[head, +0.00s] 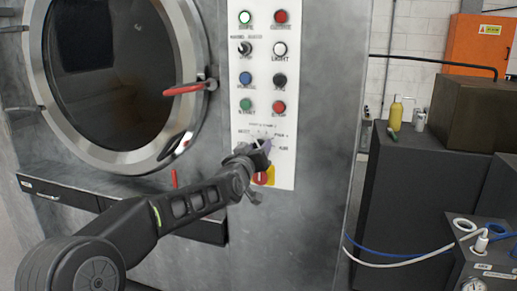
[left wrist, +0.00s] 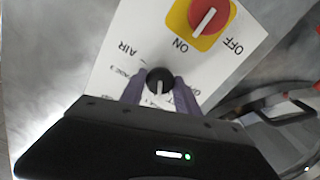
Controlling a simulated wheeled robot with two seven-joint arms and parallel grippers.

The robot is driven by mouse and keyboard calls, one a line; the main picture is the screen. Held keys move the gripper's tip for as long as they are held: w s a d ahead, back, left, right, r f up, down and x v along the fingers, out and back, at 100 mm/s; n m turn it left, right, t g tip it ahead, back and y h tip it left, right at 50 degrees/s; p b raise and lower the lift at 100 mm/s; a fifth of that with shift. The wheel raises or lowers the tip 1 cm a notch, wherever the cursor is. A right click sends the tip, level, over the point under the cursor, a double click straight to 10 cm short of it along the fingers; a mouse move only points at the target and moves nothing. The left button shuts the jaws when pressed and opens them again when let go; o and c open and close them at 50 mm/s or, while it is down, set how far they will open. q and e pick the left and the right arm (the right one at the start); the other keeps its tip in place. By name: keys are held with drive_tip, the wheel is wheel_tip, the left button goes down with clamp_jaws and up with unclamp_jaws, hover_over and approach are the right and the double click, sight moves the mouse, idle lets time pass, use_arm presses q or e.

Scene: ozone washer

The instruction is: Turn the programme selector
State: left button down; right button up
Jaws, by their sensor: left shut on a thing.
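The programme selector is a small black round knob with a pale pointer line; in the left wrist view the knob (left wrist: 160,80) sits between the two purple-grey fingers of my left gripper (left wrist: 161,92). The fingers are shut on it. Labels around the knob are partly covered; "AIR" is readable. In the head view my left gripper (head: 260,150) is at the lower part of the white control panel (head: 262,85) and hides most of the knob. The right gripper is in neither view.
A red switch on a yellow plate (left wrist: 202,17) marked ON and OFF is close to the knob. Several buttons and switches fill the panel above. The round washer door (head: 186,50) with a red handle (head: 184,89) is left. A dark cabinet (head: 410,190) stands right.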

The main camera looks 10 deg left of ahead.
use_arm(q)
drive_tip(key=shift+f+m, duration=0.1)
drive_tip(key=shift+m, duration=0.8)
drive_tip(key=c, duration=0.9)
unclamp_jaws()
drive_tip(key=s+b, duration=0.1)
drive_tip(key=s, duration=0.6)
drive_tip(key=shift+s+a+b, duration=0.25)
drive_tip(key=shift+s+b, duration=0.05)
drive_tip(key=shift+s, duration=0.1)
